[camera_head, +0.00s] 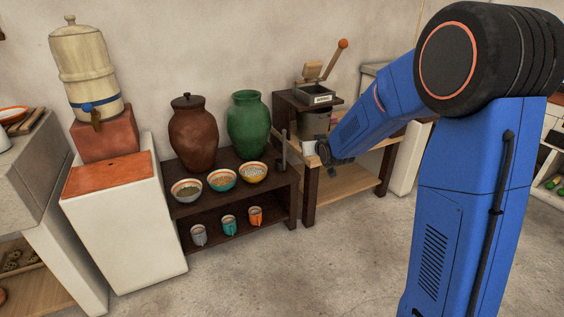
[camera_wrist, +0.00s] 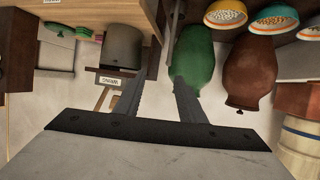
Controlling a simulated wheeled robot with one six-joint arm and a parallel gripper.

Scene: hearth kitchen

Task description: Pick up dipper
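A thin grey upright handle (camera_head: 283,150), which may be the dipper, stands at the right end of the dark shelf. In the wrist view, which is upside down, a thin grey rod (camera_wrist: 174,25) shows near the top middle and looks like the same thing. I cannot make out a bowl on it. My gripper (camera_head: 328,153) is in front of the wooden bench, to the right of the handle in the head view. In the wrist view its two dark fingers (camera_wrist: 160,76) are apart with nothing between them. The handle is beyond the fingertips.
The dark shelf (camera_head: 234,224) holds a brown jar (camera_head: 194,137), a green jar (camera_head: 249,126), bowls (camera_head: 221,180) and mugs (camera_head: 228,224). A grinder (camera_head: 316,96) stands by the bench (camera_head: 346,184). A water crock (camera_head: 83,70) is at left. The front floor is clear.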

